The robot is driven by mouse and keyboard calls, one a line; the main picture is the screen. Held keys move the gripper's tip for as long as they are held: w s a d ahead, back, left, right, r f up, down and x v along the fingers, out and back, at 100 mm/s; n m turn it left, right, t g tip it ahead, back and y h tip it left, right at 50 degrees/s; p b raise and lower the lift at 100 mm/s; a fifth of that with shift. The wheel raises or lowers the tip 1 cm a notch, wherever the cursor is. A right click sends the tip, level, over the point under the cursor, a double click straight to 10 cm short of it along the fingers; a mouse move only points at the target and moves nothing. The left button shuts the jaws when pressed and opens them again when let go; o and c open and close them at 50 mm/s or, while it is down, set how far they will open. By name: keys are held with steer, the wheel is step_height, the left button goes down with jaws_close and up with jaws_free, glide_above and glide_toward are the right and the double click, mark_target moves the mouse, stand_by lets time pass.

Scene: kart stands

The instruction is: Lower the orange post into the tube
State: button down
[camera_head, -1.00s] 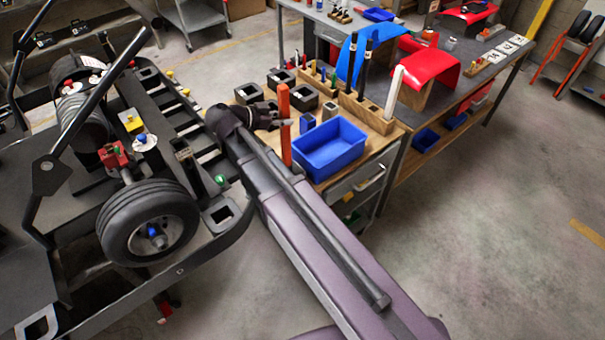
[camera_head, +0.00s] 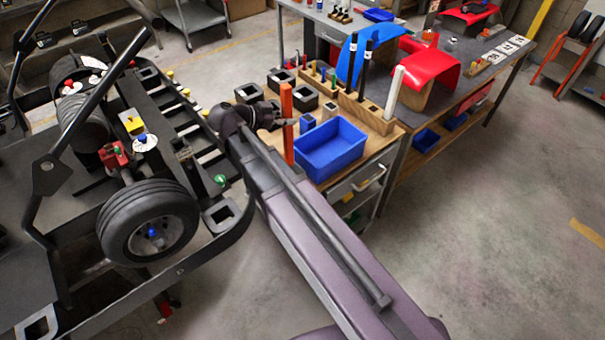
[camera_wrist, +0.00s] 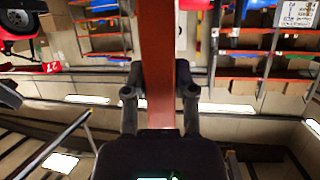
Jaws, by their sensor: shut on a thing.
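The orange post (camera_head: 287,145) stands about upright in my gripper (camera_head: 284,122), at the left edge of the wooden-topped bench (camera_head: 384,140). In the wrist view the post (camera_wrist: 158,50) runs between the two fingers of my gripper (camera_wrist: 160,92), which are closed on it. A square socket (camera_head: 221,214) also shows at the kart stand's corner. I cannot tell which tube is meant.
A blue bin (camera_head: 330,150) stands close right of the post. Wooden blocks holding tall black rods (camera_head: 366,60) and a white rod (camera_head: 394,92) stand behind it. The kart stand with a wheel (camera_head: 150,222) is at the left.

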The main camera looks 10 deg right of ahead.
mark_target(289, 162)
steer(key=shift+f, duration=0.1)
stand_by(0.3)
steer(key=shift+f+b, duration=9.25)
steer(key=shift+b, duration=0.1)
steer(key=shift+f+b, duration=0.7)
steer(key=shift+b, duration=0.05)
